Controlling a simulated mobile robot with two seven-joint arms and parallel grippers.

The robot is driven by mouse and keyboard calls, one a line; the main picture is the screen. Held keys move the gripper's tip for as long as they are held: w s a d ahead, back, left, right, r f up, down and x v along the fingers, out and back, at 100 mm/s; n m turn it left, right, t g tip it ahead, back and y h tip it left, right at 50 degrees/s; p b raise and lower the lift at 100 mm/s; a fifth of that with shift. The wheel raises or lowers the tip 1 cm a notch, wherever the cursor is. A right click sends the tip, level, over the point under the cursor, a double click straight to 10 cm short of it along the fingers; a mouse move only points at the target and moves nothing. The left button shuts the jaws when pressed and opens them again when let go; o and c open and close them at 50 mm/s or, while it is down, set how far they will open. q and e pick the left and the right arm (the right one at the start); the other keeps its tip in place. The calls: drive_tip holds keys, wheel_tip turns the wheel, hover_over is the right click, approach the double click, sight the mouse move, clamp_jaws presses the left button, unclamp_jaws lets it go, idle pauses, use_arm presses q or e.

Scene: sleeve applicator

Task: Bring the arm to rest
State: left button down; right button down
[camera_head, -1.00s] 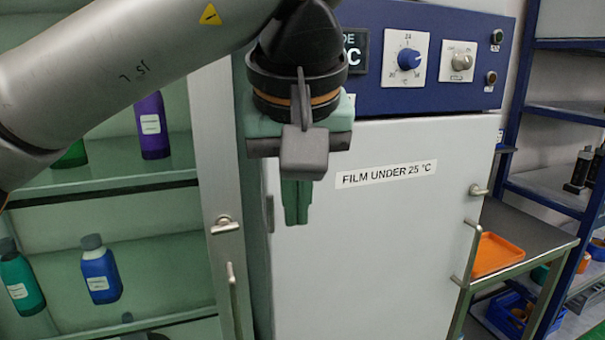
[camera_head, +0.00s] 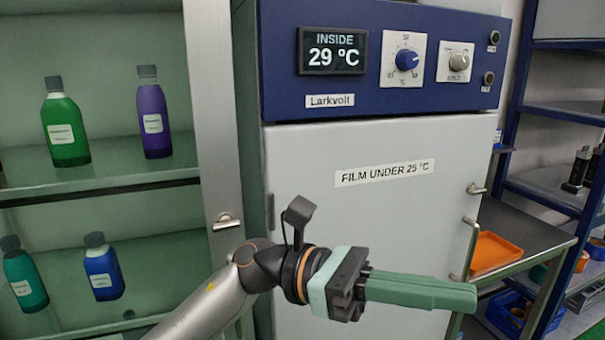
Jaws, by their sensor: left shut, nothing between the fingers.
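My left arm comes in from the bottom left. Its gripper (camera_head: 472,298) points to the right in front of the lower part of the white cabinet door (camera_head: 345,215). The green fingers are together with nothing between them, and the gripper looks apart from the door, though the gap is hard to judge. The cabinet's blue panel (camera_head: 283,60) shows a display (camera_head: 333,51) reading "INSIDE 29 °C", a blue dial (camera_head: 407,60) and a grey knob (camera_head: 459,62). The door is shut and carries the label "FILM UNDER 25 °C" (camera_head: 384,173). My right gripper is not in view.
At left, glass-fronted shelves hold a green bottle (camera_head: 65,124), a purple bottle (camera_head: 153,114), a teal bottle (camera_head: 24,277) and a blue bottle (camera_head: 101,268). At right, an orange tray (camera_head: 495,252) lies on a side table (camera_head: 525,228), beside blue shelving (camera_head: 550,195).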

use_arm(q)
drive_tip(key=w+a+f+n+t+h, duration=0.3)
drive_tip(key=w+n+t+h, duration=0.15)
drive_tip(key=n+t, duration=0.5)
drive_tip(key=w+a+f+n+t+h, duration=0.2)
drive_tip(key=w+a+n+t+h, duration=0.3)
drive_tip(key=n, duration=0.7)
drive_tip(key=w+a+f+n+t+y, duration=0.35)
drive_tip(key=f+n+t+y, duration=0.45)
drive_tip(key=n, duration=0.3)
drive_tip(key=w+a+f+n+t+y, duration=0.2)
drive_tip(key=a+f+n+t+y, duration=0.3)
drive_tip(key=f+n+y, duration=0.45)
drive_tip(key=s+a+f+n+g+y, duration=0.25)
drive_tip(key=a+f+n, duration=0.2)
drive_tip(key=f, duration=0.45)
drive_tip(key=s+a+f+n+g+y, duration=0.1)
drive_tip(key=s+a+f+n+y, duration=0.3)
drive_tip(key=f, duration=0.5)
drive_tip(key=s+a+f+n+g, duration=0.2)
drive_tip(key=s+f+n, duration=0.1)
drive_tip(key=s+f, duration=0.3)
drive_tip(key=s+a+f+n+g, duration=0.2)
drive_tip(key=s+f+n+g, duration=0.1)
drive_tip(key=s+f, duration=0.3)
drive_tip(key=shift+s+a+f+n+g+y, duration=0.35)
drive_tip(key=shift+s+f+y, duration=0.1)
drive_tip(key=shift+s, duration=0.45)
